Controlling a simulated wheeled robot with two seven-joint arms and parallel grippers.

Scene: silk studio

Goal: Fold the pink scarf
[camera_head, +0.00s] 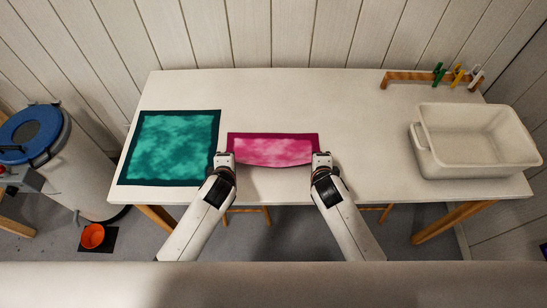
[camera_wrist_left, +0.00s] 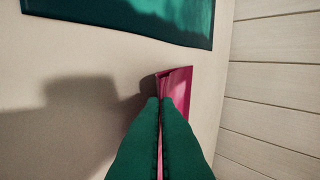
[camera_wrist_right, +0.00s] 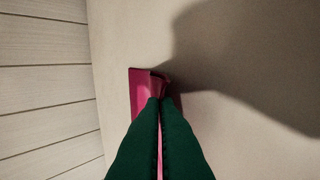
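The pink scarf (camera_head: 272,148) lies in the middle of the white table as a wide, short strip with a darker magenta border. Its lower edge bows between my two grippers. My left gripper (camera_head: 226,160) is at its left end; in the left wrist view the green fingers (camera_wrist_left: 167,100) are closed together on the scarf's edge (camera_wrist_left: 178,82). My right gripper (camera_head: 321,160) is at its right end; in the right wrist view the fingers (camera_wrist_right: 158,100) are closed on the scarf's edge (camera_wrist_right: 138,90). The part of the scarf under the fingers is hidden.
A teal scarf (camera_head: 175,147) lies flat on the table (camera_head: 300,100) left of the pink one. A white bin (camera_head: 432,168) stands at the right. A wooden rail (camera_head: 400,77) with coloured clips is at the back right. The table behind the pink scarf is clear.

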